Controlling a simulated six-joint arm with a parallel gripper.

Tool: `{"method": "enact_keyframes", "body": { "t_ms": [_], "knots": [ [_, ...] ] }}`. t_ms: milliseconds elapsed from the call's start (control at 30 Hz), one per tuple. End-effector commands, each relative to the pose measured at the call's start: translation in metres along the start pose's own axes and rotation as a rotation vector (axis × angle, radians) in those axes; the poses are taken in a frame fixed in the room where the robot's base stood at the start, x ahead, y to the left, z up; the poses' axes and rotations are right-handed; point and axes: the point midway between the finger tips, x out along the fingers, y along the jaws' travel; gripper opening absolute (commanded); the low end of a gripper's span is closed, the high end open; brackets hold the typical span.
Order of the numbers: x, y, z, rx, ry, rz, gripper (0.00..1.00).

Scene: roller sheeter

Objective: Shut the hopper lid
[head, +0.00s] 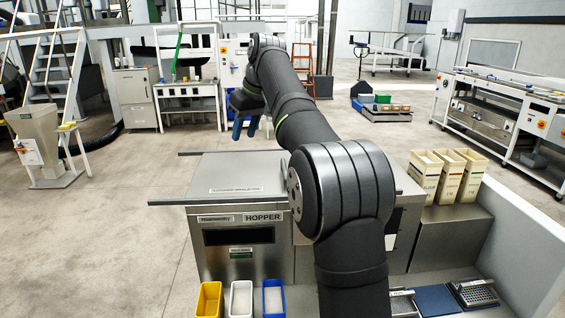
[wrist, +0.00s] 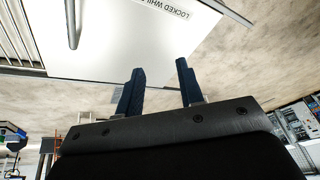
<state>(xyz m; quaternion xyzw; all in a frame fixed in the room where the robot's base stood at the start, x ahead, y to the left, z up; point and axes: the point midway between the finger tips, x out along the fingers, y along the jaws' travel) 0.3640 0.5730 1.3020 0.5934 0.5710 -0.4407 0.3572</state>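The hopper (head: 243,240) is a steel cabinet with a "HOPPER" label and a dark front window, in the lower middle of the head view. A flat grey panel (head: 215,172) with a printed strip lies across its top; I cannot tell for sure whether this lid is fully down. My gripper (head: 245,130) hangs beyond the panel's far edge, its blue fingers apart and empty. In the wrist view, the gripper's fingers (wrist: 160,67) are spread in front of a pale panel (wrist: 110,45) with "LOCKED WHIL" lettering and a metal bar (wrist: 71,22). No contact is visible.
Yellow, white and blue bins (head: 241,299) stand in front of the hopper. Several cream containers (head: 448,175) stand on a steel block at right. My arm hides the hopper's right part. Open floor (head: 120,220) lies to the left, with a workbench (head: 187,90) further back.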

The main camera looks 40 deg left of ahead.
Motion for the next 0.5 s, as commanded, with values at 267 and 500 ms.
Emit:
{"method": "enact_keyframes", "body": {
  "t_ms": [267, 500],
  "knots": [
    [-0.076, 0.076, 0.074, 0.572, 0.099, 0.130, 0.34],
    [-0.082, 0.088, 0.089, 0.686, 0.121, 0.151, 0.34]
  ]
}}
